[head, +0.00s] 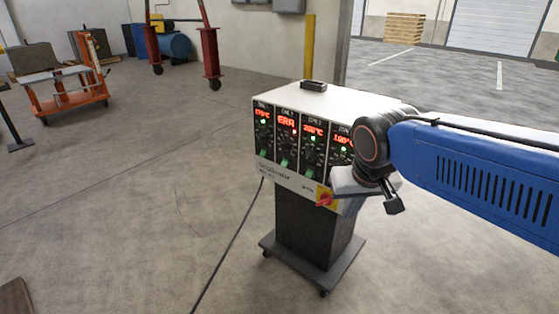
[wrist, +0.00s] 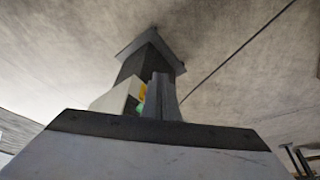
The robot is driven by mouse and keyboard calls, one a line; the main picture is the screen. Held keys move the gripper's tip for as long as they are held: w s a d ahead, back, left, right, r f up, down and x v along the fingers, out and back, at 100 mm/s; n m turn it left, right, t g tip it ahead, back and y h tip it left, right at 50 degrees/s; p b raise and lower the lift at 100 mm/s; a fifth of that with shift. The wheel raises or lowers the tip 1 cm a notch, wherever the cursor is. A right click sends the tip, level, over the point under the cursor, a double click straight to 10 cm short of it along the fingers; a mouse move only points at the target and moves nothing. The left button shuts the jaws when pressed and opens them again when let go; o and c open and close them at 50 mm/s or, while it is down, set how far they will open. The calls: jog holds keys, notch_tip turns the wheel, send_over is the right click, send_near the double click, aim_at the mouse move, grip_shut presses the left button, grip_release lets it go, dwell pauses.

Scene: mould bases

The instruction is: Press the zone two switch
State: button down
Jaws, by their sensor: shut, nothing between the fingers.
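The controller (head: 300,182) is a white box with a row of black zone panels on its front. The zone two switch (head: 284,160) is a small green-lit rocker low on that panel. My gripper shows in the wrist view (wrist: 160,95), its fingers together and empty, pointing toward the controller's edge. In the head view it is at the box's right front corner, partly hidden by my arm, to the right of the second panel. I cannot tell whether it touches the box.
A red rotary knob on a yellow plate (head: 325,197) sits at the lower right of the front. The box stands on a dark pedestal (head: 312,228) with a wheeled base. A cable (head: 228,248) runs across the floor. An orange cart (head: 70,90) stands far left. Floor left of the box is clear.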

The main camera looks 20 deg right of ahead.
aim_at(285, 162)
jog(key=w+a+m+h, duration=0.1)
jog(key=w+a+m, duration=0.2)
jog(key=w, duration=0.7)
jog(key=w+a+r+m+h, duration=0.1)
jog(key=w+a+m+h, duration=0.1)
jog(key=w+a, duration=0.4)
jog(key=w+a+r+m+h, duration=0.1)
jog(key=w+a+m, duration=0.2)
jog(key=w, duration=1.3)
jog(key=shift+a+r+m+h, duration=0.25)
jog(key=shift+a+m+h, duration=0.15)
jog(key=shift+a, duration=0.65)
jog(key=shift+w, duration=0.1)
jog(key=x, duration=1.4)
jog(key=shift+w+d, duration=0.1)
jog(key=shift+d+f+t+h, duration=0.1)
jog(key=shift+f+t+h, duration=0.05)
jog(key=shift+t+h, duration=0.2)
